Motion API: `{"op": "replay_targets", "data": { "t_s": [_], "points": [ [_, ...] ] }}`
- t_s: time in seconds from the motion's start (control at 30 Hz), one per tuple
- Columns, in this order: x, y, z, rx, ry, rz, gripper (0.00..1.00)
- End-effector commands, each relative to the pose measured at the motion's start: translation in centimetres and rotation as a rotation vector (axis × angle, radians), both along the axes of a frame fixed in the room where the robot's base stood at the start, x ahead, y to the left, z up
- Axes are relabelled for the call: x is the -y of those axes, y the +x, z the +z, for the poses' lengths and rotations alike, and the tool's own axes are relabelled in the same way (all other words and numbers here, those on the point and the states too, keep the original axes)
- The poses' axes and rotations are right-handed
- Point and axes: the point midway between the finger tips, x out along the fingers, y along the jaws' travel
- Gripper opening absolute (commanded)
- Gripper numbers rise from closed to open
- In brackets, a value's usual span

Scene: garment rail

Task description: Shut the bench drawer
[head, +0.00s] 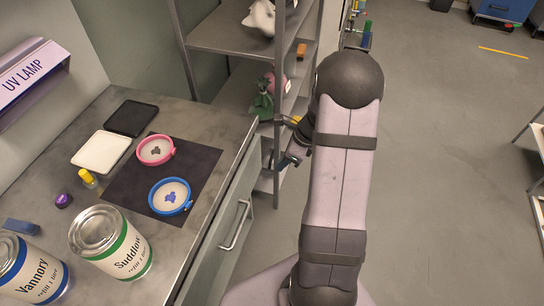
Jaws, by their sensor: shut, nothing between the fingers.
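The bench (205,119) stands at the left with a grey top. Its drawer front (222,251) faces right, below the bench top's edge, and carries a pale bar handle (236,226). From this steep angle I cannot tell how far the drawer stands out. My gripper (284,164) is small and partly hidden behind my own arm. It is shut and empty, beyond the drawer handle and to its upper right, beside the shelf rack. It appears apart from the drawer.
On the bench are a dark mat (202,157) with pink (156,150) and blue (170,196) round frames, a white pad (101,151), a black pad (131,118) and cans (111,240). A metal shelf rack (222,44) stands behind.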

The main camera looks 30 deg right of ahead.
Motion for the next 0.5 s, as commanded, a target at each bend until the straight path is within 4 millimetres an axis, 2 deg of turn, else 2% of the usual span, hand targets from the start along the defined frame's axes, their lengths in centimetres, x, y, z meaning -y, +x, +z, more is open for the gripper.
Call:
{"op": "replay_targets", "data": {
  "t_s": [0.03,0.1,0.17,0.27,0.33,0.4,0.5],
  "points": [
    [0.3,-0.1,-2.0,-0.006,0.004,-0.007,0.0],
    [1.5,0.9,-3.3,0.01,-0.01,-0.013,0.0],
    [3.1,2.6,-3.6,0.041,-0.038,-0.004,0.0],
    [5.2,5.0,-2.8,0.076,-0.067,0.026,0.0],
    [6.2,6.4,-1.5,0.089,-0.077,0.041,0.0],
    [6.9,7.4,0.1,0.093,-0.081,0.053,0.0],
    [7.3,7.9,1.9,0.074,-0.069,0.055,0.0]
  ]
}}
